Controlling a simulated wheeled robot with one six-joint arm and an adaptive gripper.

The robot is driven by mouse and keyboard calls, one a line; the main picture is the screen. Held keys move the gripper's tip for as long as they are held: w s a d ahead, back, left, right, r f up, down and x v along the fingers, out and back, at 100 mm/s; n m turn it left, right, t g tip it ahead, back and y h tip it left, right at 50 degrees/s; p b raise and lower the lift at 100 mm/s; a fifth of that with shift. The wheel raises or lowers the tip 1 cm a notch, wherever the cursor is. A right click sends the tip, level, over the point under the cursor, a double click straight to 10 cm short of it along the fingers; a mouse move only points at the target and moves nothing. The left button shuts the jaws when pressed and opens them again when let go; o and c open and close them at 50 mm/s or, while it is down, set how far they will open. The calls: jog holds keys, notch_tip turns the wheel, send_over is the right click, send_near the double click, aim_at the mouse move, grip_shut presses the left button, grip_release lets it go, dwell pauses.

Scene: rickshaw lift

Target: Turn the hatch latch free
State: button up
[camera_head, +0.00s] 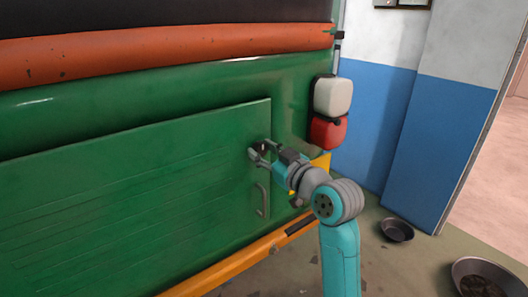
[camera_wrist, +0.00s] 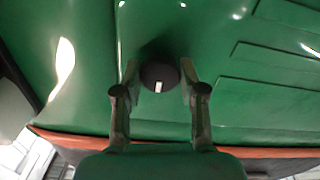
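The green hatch (camera_head: 130,175) is a large flat panel with a handle (camera_head: 261,199) at its lower right, and it looks closed. The latch (camera_wrist: 160,77) is a dark round knob with a small white mark, seen in the wrist view. It sits on the green surface near the hatch's right edge; in the head view it is mostly hidden by my fingers. My gripper (camera_head: 257,152) is at the latch. In the wrist view, my gripper (camera_wrist: 159,90) has its fingers spread on both sides of the knob, with narrow gaps; contact is not clear.
A red and white lamp (camera_head: 332,96) is mounted right of the hatch. An orange rail (camera_head: 230,262) runs below it. Two dark pans (camera_head: 397,230) (camera_head: 482,277) are on the floor at right. A blue and white wall (camera_head: 380,110) stands behind, with a doorway at far right.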

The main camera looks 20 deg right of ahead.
jog(key=shift+m, duration=0.4)
jog(key=m, duration=0.3)
jog(key=shift+m, duration=0.4)
jog(key=m, duration=0.4)
jog(key=shift+m, duration=0.3)
jog(key=m, duration=0.8)
jog(key=shift+m, duration=0.3)
jog(key=o, duration=1.1)
jog(key=shift+o, duration=0.2)
